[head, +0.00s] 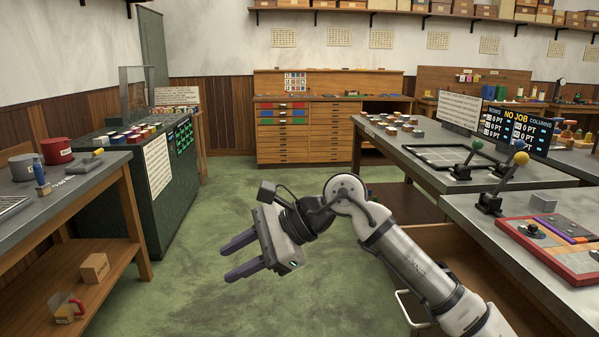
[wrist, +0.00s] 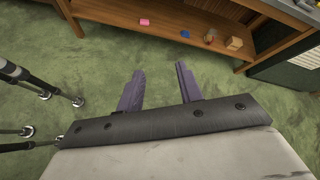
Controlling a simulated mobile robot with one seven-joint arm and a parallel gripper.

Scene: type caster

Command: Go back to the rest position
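My gripper (head: 233,258) is held in the air over the green floor, in the middle of the head view. Its two purple fingers point left and stand apart with nothing between them. My arm reaches in from the lower right of the head view.
A wooden bench (head: 128,165) with pots stands at left, a cardboard box (head: 94,267) on its lower shelf. A dark green cabinet (head: 188,180) stands behind it. Grey-topped benches with levers (head: 490,190) stand at right. The green floor (head: 230,190) between is clear.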

